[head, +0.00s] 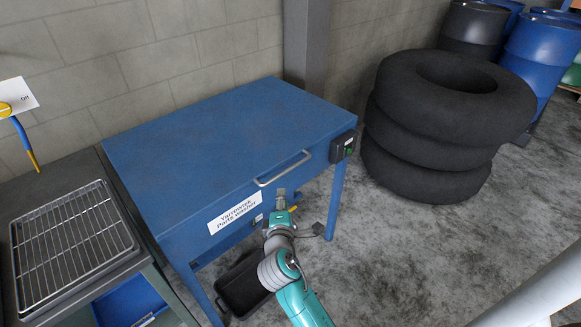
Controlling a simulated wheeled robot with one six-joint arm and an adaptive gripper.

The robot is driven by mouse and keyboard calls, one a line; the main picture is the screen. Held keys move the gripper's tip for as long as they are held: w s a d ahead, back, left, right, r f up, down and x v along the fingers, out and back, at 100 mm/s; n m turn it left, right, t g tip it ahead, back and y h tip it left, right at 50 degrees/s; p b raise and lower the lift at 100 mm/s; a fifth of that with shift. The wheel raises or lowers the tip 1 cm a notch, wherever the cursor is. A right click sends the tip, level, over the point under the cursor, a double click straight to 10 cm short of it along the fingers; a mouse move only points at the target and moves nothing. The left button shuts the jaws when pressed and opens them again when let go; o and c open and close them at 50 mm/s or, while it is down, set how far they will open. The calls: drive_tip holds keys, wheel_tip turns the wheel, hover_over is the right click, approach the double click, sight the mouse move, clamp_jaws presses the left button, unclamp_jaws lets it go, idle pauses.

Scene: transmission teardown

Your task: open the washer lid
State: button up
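The washer lid (215,125) is a flat blue panel lying closed on top of the blue parts washer. My gripper (281,194), at the end of my teal and grey arm, is in front of the washer, just below the handle in the picture. Whether it touches the handle I cannot tell. Its fingers are small and seen from behind, so their opening is unclear.
A wire rack (70,240) sits on the bench at left. A black bin (242,287) is on the floor below the washer. Stacked tires (440,125) stand right.

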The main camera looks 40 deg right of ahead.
sight(286, 170)
drive_tip(key=shift+h, duration=0.4)
drive_tip(key=x, duration=0.4)
drive_tip(key=r+x, duration=0.1)
drive_tip(key=x, duration=0.7)
drive_tip(key=shift+w+d+r, duration=0.1)
drive_tip(key=shift+d+r, duration=0.05)
drive_tip(key=shift+d, duration=0.25)
clamp_jaws()
